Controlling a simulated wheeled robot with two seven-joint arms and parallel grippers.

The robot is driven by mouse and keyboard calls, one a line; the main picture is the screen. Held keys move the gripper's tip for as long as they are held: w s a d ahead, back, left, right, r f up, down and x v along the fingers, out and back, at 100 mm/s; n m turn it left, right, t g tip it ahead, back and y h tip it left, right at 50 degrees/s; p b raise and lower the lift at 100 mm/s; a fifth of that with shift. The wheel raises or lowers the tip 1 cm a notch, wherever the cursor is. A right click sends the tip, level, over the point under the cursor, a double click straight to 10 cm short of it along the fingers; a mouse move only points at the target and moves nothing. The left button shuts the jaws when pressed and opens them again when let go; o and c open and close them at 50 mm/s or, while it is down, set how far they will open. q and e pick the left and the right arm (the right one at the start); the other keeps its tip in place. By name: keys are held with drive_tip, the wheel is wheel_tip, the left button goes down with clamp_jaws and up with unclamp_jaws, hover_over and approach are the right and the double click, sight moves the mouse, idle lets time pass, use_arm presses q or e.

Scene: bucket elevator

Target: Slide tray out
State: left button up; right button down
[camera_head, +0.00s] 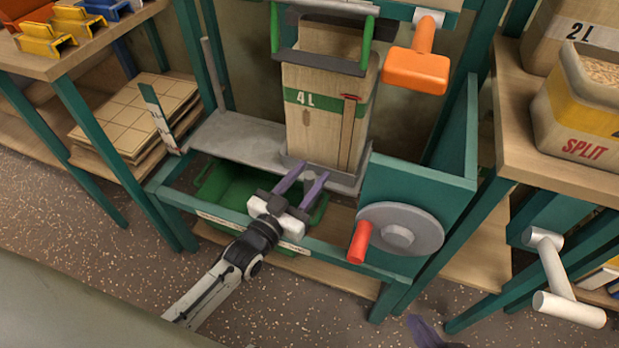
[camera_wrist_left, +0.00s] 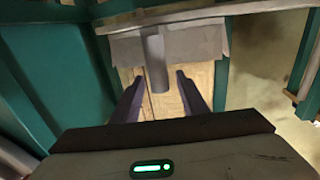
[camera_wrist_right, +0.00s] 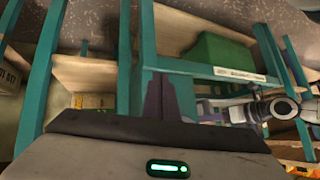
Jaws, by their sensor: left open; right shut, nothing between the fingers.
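A grey metal tray (camera_head: 338,178) with a short round handle (camera_head: 309,174) at its front lies under the wooden 4 L bucket (camera_head: 305,118). My left gripper (camera_head: 300,177) is open, with its two purple fingers on either side of the handle. In the left wrist view the grey handle (camera_wrist_left: 155,65) hangs between and just beyond the open fingers (camera_wrist_left: 158,88); I cannot tell if they touch it. My right gripper (camera_wrist_right: 160,95) is shut and empty, away from the tray. Only its fingertip (camera_head: 425,330) shows at the bottom of the head view.
A teal frame surrounds the bucket. A grey crank wheel (camera_head: 399,230) with a red handle (camera_head: 360,242) is to the right. A green bin (camera_head: 222,190) sits below. A wooden table (camera_head: 530,150) with bins stands further right.

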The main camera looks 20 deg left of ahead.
use_arm(q)
drive_tip(key=shift+w, duration=0.15)
clamp_jaws()
